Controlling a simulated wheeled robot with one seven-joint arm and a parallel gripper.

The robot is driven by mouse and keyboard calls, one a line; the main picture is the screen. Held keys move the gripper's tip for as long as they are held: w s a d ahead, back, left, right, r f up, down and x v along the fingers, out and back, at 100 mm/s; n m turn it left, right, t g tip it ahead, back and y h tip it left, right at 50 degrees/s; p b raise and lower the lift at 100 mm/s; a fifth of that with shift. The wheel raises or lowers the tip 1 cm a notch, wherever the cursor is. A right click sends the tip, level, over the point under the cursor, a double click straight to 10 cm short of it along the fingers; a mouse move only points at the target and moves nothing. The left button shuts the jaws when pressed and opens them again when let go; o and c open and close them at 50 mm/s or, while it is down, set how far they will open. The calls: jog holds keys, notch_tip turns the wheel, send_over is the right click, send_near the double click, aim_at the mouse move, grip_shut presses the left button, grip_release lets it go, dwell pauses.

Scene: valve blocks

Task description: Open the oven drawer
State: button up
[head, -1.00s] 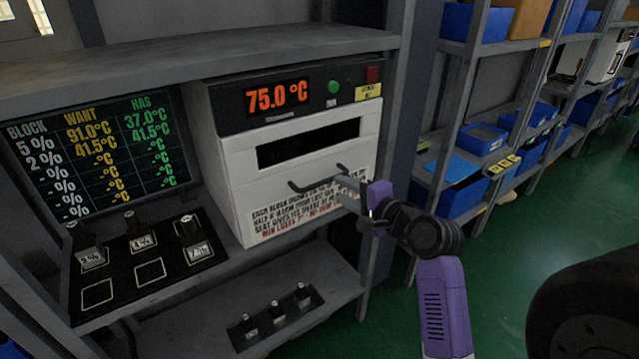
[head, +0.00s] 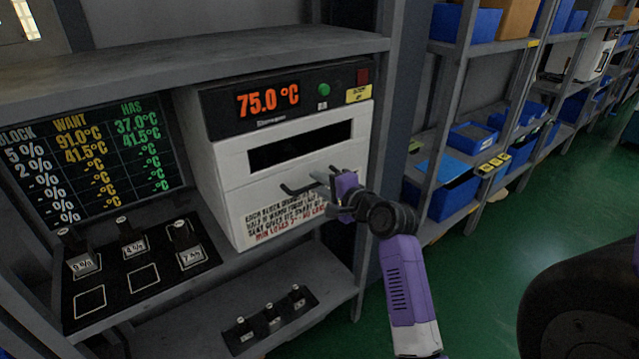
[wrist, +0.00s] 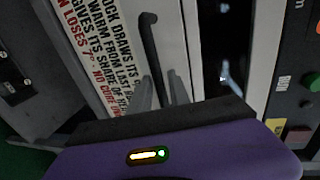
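The white oven (head: 285,165) stands on the shelf with its drawer front (head: 262,205) shut, flush with the body. A dark bar handle (head: 297,190) sticks out from that front. My gripper (head: 325,183) is at the right part of the handle. In the wrist view the handle (wrist: 150,45) runs down between the two grey fingers of my gripper (wrist: 160,92), with gaps showing beside it, so the fingers look open around it. The far end of the handle is hidden by my gripper. Whether a finger touches the bar cannot be told.
The oven display (head: 268,99) reads 75.0 °C. A black panel (head: 143,278) with several labelled blocks is left of the oven, below a screen (head: 90,155). A small block rack (head: 270,318) sits on the lower shelf.

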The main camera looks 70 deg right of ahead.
grip_shut()
jog(key=shift+f, duration=0.1)
dwell(1.1)
